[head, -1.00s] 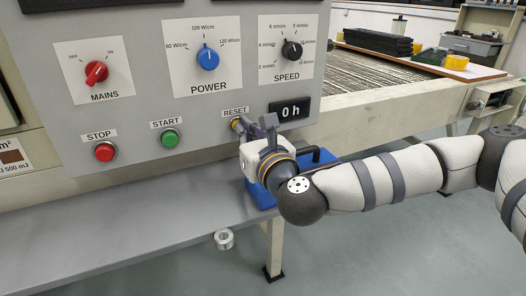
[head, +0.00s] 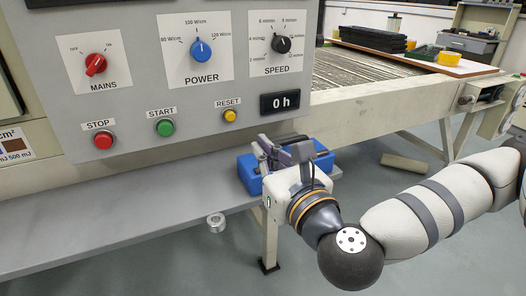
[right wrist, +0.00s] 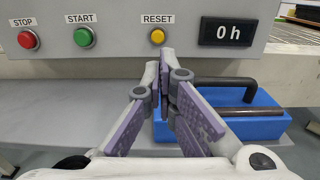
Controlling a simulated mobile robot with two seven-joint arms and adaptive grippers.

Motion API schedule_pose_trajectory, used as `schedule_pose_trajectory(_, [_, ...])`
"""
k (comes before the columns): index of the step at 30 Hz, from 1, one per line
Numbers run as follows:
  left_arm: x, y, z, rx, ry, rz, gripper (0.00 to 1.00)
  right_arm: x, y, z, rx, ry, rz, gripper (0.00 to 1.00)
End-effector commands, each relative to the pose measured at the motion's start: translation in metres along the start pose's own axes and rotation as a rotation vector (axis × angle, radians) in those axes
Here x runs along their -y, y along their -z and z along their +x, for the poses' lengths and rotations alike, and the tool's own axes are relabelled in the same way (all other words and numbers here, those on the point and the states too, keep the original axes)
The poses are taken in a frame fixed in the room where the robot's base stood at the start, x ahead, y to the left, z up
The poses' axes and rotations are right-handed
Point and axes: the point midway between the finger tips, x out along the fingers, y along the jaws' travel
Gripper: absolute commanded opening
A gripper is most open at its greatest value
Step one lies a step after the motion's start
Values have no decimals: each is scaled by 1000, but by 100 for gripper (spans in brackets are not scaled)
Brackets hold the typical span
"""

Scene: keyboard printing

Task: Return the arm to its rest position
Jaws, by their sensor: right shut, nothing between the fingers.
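My right gripper (head: 264,150) is shut and empty. In the head view it is in front of the panel, below and right of the yellow RESET button (head: 230,115), and apart from it. My right arm comes in from the right edge. In the right wrist view the closed fingers (right wrist: 165,75) point towards the panel, with the RESET button (right wrist: 157,36) just above their tips. My left gripper does not show.
A blue case (head: 248,178) with a dark handle sits on the grey shelf (head: 130,225), behind the gripper. A metal ring (head: 216,222) lies at the shelf's front edge. The control panel (head: 130,115) stands behind. Open floor (head: 420,240) shows at the right.

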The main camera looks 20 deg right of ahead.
Motion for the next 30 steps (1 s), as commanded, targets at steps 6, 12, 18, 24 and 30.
schedule_pose_trajectory(6, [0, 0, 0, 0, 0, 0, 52, 0, 0, 0, 0, 0, 0, 0])
schedule_pose_trajectory(12, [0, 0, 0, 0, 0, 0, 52, 0, 0, 0, 0, -1, 0, 0])
schedule_pose_trajectory(18, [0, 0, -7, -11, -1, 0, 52, -23, 19, -8, -64, -76, -98, 0])
schedule_pose_trajectory(24, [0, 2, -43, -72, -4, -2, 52, -119, 130, -102, -325, -582, -681, 0])
schedule_pose_trajectory(30, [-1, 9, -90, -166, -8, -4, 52, -125, 219, -273, -377, -1312, -1335, 0])
